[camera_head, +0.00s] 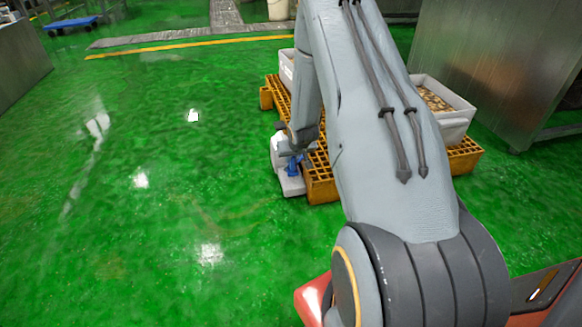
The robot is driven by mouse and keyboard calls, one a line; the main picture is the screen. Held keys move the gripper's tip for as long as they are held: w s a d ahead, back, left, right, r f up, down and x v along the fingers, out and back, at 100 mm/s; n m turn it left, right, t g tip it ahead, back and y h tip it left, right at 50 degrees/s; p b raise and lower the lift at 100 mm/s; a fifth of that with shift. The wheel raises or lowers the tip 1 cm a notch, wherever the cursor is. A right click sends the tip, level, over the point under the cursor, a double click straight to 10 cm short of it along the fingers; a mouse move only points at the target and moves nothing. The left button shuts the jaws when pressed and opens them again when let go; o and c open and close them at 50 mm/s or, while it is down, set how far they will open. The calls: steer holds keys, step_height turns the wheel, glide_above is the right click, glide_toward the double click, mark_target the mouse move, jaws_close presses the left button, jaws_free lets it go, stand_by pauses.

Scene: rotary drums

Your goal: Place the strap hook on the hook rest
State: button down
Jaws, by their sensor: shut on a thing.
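My gripper (291,155) is at the lower end of my grey arm, beside the left edge of an orange pallet. It is small and partly covered by my own wrist. A small blue piece (293,168) shows at its tip and looks like the strap hook, with my gripper shut on it. Whether the blue piece touches the block cannot be told.
The orange slotted pallet (321,187) carries pale crates, one (455,124) with brownish contents; my arm hides its middle. A metal cabinet (490,60) stands at right. The glossy green floor (150,200) is clear at left. A blue cart (70,25) is far back.

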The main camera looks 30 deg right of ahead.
mark_target(292, 164)
steer(key=shift+f+b, duration=0.55)
steer(key=shift+f, duration=0.9)
steer(key=shift+f, duration=0.15)
steer(key=c, duration=1.7)
jaws_free()
steer(key=shift+c, duration=0.2)
